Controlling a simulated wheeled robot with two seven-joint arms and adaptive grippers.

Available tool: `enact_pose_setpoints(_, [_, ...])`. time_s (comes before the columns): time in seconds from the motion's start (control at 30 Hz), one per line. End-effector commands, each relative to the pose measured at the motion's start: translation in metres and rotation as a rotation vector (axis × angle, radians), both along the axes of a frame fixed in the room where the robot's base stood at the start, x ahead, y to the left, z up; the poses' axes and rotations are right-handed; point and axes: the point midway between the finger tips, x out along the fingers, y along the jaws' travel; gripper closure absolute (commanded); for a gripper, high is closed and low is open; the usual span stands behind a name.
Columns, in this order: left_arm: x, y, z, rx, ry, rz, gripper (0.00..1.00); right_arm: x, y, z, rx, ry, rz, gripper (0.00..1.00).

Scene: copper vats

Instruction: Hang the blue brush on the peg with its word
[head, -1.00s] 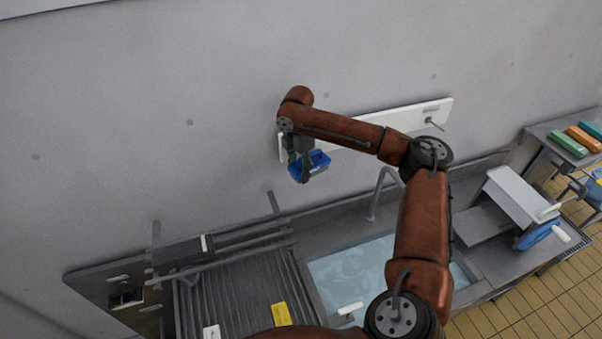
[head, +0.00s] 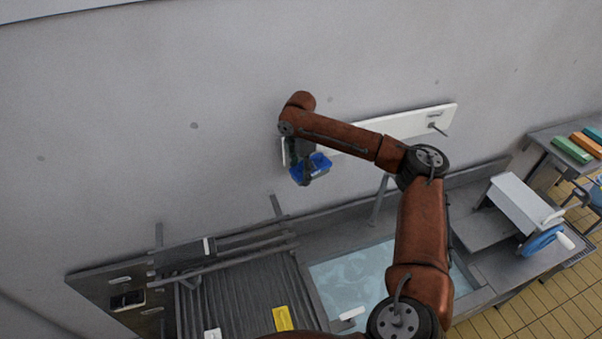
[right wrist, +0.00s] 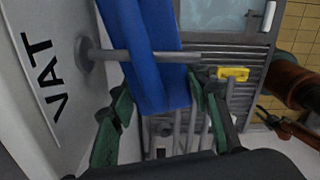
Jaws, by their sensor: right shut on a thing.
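My right gripper (head: 306,172) is at the left end of a white peg board (head: 400,123) on the wall. In the right wrist view its green fingers (right wrist: 160,112) are shut on the blue brush (right wrist: 150,60). The brush also shows in the head view (head: 315,168), below the wrist. A grey peg (right wrist: 140,56) sticks out of the board beside the word VAT (right wrist: 40,75). The peg crosses in front of the brush in the wrist view; I cannot tell whether it passes through any loop.
Another peg (head: 437,128) stands at the board's right end, under a small label too small to read. Below are a water-filled sink (head: 350,275) with a tap (head: 379,200) and a ribbed drainer (head: 240,290) with a yellow tag (head: 282,318). The wall above is clear.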

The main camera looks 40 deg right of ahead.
Motion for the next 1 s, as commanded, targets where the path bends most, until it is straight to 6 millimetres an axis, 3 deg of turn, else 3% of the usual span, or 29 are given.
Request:
enact_pose_setpoints(0.07, [0.000, 0.000, 0.000, 0.000, 0.000, 0.000, 0.60, -0.002, 0.002, -0.006, 0.003, 0.011, 0.002, 0.85])
enact_pose_setpoints(0.1, [0.000, 0.000, 0.000, 0.000, 0.000, 0.000, 0.60, -0.002, 0.002, -0.006, 0.003, 0.011, 0.002, 0.56])
enact_pose_setpoints(0.4, [0.000, 0.000, 0.000, 0.000, 0.000, 0.000, 0.60, -0.002, 0.001, -0.004, 0.002, 0.007, 0.001, 0.36])
enact_pose_setpoints(0.77, [-0.001, 0.001, 0.000, 0.001, 0.002, 0.000, 0.60, -0.001, 0.001, 0.004, 0.002, 0.003, 0.000, 0.36])
enact_pose_setpoints(1.0, [-0.001, 0.000, 0.000, 0.000, 0.001, 0.000, 0.60, 0.000, 0.001, 0.048, 0.002, 0.001, 0.001, 0.36])
